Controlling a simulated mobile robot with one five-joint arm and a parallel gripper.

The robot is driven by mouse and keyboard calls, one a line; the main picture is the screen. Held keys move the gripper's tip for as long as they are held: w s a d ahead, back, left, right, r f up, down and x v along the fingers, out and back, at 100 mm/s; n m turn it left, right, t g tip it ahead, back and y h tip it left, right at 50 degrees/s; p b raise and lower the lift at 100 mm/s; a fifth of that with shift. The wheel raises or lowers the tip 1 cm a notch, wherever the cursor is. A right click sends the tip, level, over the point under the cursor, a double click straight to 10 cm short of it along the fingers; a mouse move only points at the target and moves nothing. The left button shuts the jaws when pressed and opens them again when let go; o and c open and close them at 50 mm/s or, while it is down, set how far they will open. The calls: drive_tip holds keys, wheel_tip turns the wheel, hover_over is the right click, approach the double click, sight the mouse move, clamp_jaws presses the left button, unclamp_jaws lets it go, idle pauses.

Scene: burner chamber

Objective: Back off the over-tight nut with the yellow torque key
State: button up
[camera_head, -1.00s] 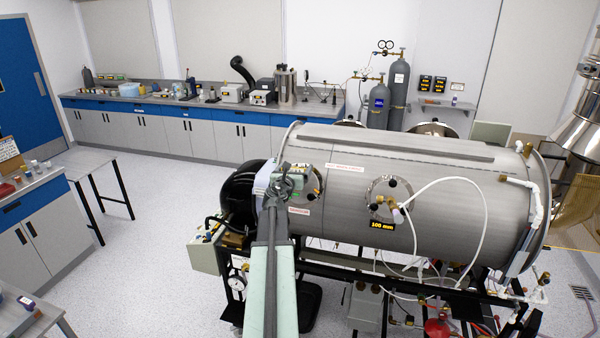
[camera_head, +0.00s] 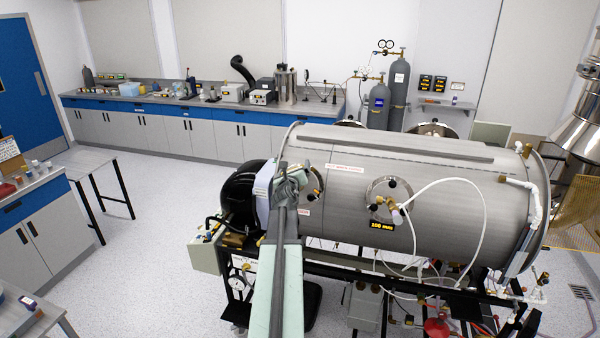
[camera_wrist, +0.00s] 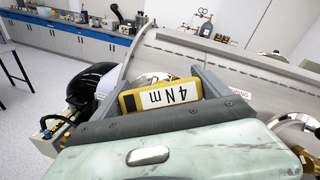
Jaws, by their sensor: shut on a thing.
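My gripper (camera_head: 290,183) is at the left end of the steel chamber (camera_head: 420,180), in front of the left round port (camera_head: 316,183). In the wrist view my gripper (camera_wrist: 163,84) is shut on the yellow torque key (camera_wrist: 140,103), which has a white label reading 4 Nm and a black end. The key lies across between the fingers, and its far side is hidden. A shiny round metal part (camera_wrist: 152,77) shows just beyond it. I cannot make out the over-tight nut, nor whether the key touches it. In the head view the arm hides the key.
A second port (camera_head: 390,197) with a white hose and a 100 mm tag (camera_head: 382,225) sits to the right. A black rounded housing (camera_head: 238,192) and a cream box (camera_head: 205,253) stand left of my arm. Below runs a black frame with pipes. The floor at left is open.

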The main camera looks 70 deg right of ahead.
sight(290, 170)
drive_tip(key=shift+n, duration=0.3)
drive_tip(key=shift+w+a+n, duration=0.1)
drive_tip(key=shift+w+n, duration=0.2)
drive_tip(key=shift+n, duration=0.3)
drive_tip(key=shift+m, duration=0.4)
drive_tip(key=shift+a+r, duration=0.1)
drive_tip(key=shift+a, duration=0.05)
idle(0.4)
drive_tip(key=shift+s+a+r+p, duration=0.1)
drive_tip(key=shift+a+r+p, duration=0.2)
drive_tip(key=shift+a, duration=0.3)
drive_tip(key=shift+a+r+p, duration=0.25)
drive_tip(key=shift+a+p, duration=0.05)
drive_tip(key=shift+a, duration=0.3)
drive_tip(key=a, duration=0.1)
drive_tip(key=a+r+p, duration=0.1)
drive_tip(key=a, duration=0.1)
drive_tip(key=shift+s+a+r+p, duration=0.1)
drive_tip(key=shift+a+r+p, duration=0.15)
drive_tip(key=shift+r+p, duration=0.15)
